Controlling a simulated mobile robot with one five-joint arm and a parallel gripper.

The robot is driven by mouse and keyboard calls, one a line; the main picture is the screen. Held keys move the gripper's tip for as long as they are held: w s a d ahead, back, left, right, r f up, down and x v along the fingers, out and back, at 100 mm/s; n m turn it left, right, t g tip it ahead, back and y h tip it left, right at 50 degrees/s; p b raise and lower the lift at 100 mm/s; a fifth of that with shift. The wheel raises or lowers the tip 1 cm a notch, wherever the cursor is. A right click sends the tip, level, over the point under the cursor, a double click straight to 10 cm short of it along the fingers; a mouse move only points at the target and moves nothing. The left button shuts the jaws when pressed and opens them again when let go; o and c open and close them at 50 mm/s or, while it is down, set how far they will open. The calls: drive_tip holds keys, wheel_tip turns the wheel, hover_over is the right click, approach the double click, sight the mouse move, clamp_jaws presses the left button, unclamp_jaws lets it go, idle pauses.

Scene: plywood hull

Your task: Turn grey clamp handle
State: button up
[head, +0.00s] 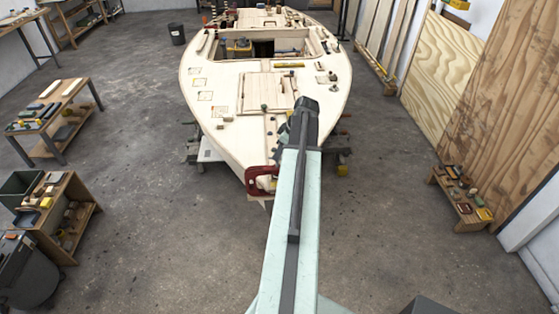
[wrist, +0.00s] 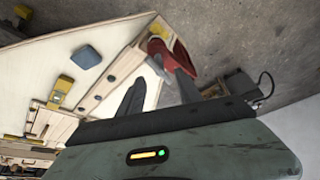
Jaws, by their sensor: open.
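A red clamp (head: 252,183) grips the pointed near end of the pale plywood hull (head: 225,135). It also shows in the wrist view (wrist: 181,56), just beyond my fingertips. I cannot clearly make out its grey handle. My gripper (wrist: 160,80) is open, with two dark fingers apart and pointing toward the clamp. The right finger overlaps the lower part of the red clamp in this view; I cannot tell whether they touch. In the head view my arm reaches over the bow, and the fingertips are not distinct.
On the deck are a yellow block (wrist: 61,88) and a blue block (wrist: 86,56). Workbenches with tools (head: 58,108) stand at left, and a low bench (head: 462,196) with small items stands at right. The concrete floor (head: 150,220) around the bow is mostly clear.

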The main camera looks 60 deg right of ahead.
drive_tip(key=b+x, duration=0.1)
drive_tip(key=x, duration=0.2)
drive_tip(key=shift+f+b, duration=0.15)
drive_tip(key=shift+b, duration=0.25)
clamp_jaws()
drive_tip(key=m, duration=0.1)
drive_tip(key=m+h, duration=0.1)
drive_tip(key=shift+a+m, duration=0.25)
drive_tip(key=shift+m, duration=0.05)
drive_tip(key=shift+d+m+h, duration=0.15)
drive_tip(key=shift+m+h, duration=0.15)
drive_tip(key=shift+m, duration=0.5)
unclamp_jaws()
